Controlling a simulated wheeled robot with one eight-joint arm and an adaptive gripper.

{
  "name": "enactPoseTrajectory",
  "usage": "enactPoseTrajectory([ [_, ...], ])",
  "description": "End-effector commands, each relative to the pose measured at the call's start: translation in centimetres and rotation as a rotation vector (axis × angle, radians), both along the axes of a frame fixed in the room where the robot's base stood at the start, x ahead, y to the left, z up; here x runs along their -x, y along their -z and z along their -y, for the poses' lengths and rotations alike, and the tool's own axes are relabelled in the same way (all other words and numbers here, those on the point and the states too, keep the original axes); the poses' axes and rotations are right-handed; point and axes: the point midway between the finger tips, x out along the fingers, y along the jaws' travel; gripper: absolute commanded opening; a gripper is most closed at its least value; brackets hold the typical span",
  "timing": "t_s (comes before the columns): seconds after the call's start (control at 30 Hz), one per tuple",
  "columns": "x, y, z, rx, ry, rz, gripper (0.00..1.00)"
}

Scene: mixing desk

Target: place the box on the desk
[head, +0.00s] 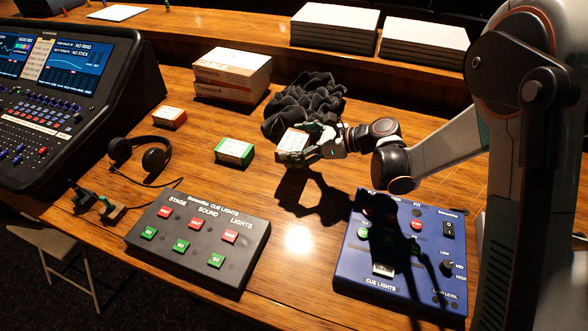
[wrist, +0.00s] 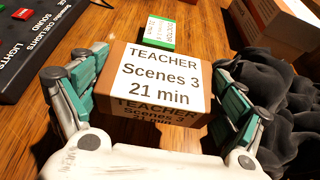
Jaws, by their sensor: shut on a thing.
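The box (wrist: 155,80) is a small brown carton with a white label reading "TEACHER Scenes 3 21 min". My gripper (wrist: 160,100) is shut on it, with a green-padded finger on each side in the wrist view. In the head view my gripper (head: 310,145) holds the box (head: 293,141) beside the black cloth heap. A shadow falls on the wooden desk (head: 300,215) below my arm. The gap between box and desk is hard to judge.
A green-ended box (head: 235,151) and a red-ended box (head: 170,117) lie left of my gripper. Stacked cartons (head: 232,75) and a crumpled black cloth (head: 305,100) are behind. Headphones (head: 140,155), a black cue box (head: 197,238) and a blue cue box (head: 350,270) occupy the front. Bare wood separates the cue boxes.

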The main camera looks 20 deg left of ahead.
Motion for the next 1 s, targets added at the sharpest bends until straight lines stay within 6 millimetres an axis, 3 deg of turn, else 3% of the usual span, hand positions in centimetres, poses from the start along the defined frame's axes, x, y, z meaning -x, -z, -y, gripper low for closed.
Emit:
enactPoseTrajectory([
  [0.1, 0.0, 2.5, 0.0, 0.0, 0.0, 0.0, 0.58],
  [0.37, 0.0, 4.2, 0.0, 0.0, 0.0, 0.0, 0.58],
  [0.63, 0.0, 7.8, 0.0, 0.0, 0.0, 0.0, 0.58],
  [1.0, 0.0, 8.1, 0.0, 0.0, 0.0, 0.0, 0.58],
])
